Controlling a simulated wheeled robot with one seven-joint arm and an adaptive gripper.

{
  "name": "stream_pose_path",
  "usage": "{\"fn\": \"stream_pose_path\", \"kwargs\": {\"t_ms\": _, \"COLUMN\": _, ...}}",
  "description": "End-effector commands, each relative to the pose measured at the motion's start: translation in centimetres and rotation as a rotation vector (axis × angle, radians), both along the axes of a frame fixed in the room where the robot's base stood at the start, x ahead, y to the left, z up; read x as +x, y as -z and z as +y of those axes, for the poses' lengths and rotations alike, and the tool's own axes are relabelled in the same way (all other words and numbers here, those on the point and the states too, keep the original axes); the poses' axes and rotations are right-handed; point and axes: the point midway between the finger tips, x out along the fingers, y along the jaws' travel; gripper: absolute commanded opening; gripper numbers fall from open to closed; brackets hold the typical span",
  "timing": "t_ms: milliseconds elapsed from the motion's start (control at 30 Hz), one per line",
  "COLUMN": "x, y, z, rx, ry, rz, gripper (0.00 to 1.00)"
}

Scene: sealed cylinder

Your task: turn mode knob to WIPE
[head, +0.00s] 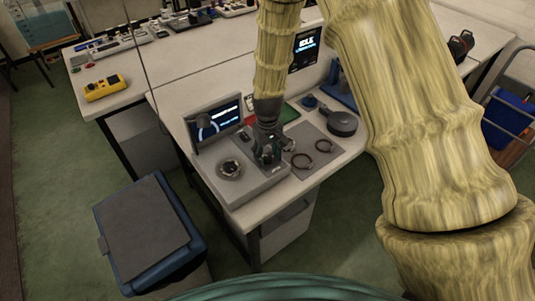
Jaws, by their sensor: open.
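A grey console (250,188) with a tilted screen (213,121) stands at the front left of the white table. A round dark fitting with a light ring (230,169) is on the left of its top; I cannot tell whether it is the mode knob. My gripper (268,158) points down at the right part of the console top and is open. It covers what lies under it, and I cannot tell whether it touches anything. No WIPE label can be read, and the knob's setting cannot be made out.
Right of the console a grey mat (314,150) bears two dark rings, with a round black object (342,123) behind. A blue bin with a grey lid (147,232) stands on the floor at left. A yellow box (105,88) sits on the back table.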

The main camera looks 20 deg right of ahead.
Motion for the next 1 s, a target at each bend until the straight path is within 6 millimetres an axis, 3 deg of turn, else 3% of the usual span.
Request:
{"fn": "stream_pose_path", "kwargs": {"t_ms": 167, "x": 0.0, "y": -0.8, "z": 0.0, "rx": 0.0, "ry": 0.0, "rz": 0.0, "gripper": 0.48}}
{"fn": "stream_pose_path", "kwargs": {"t_ms": 700, "x": 0.1, "y": -9.0, "z": 0.0, "rx": 0.0, "ry": 0.0, "rz": -0.003, "gripper": 0.48}}
{"fn": "stream_pose_path", "kwargs": {"t_ms": 1000, "x": 0.0, "y": -11.7, "z": 0.0, "rx": 0.0, "ry": -0.001, "rz": 0.0, "gripper": 0.48}}
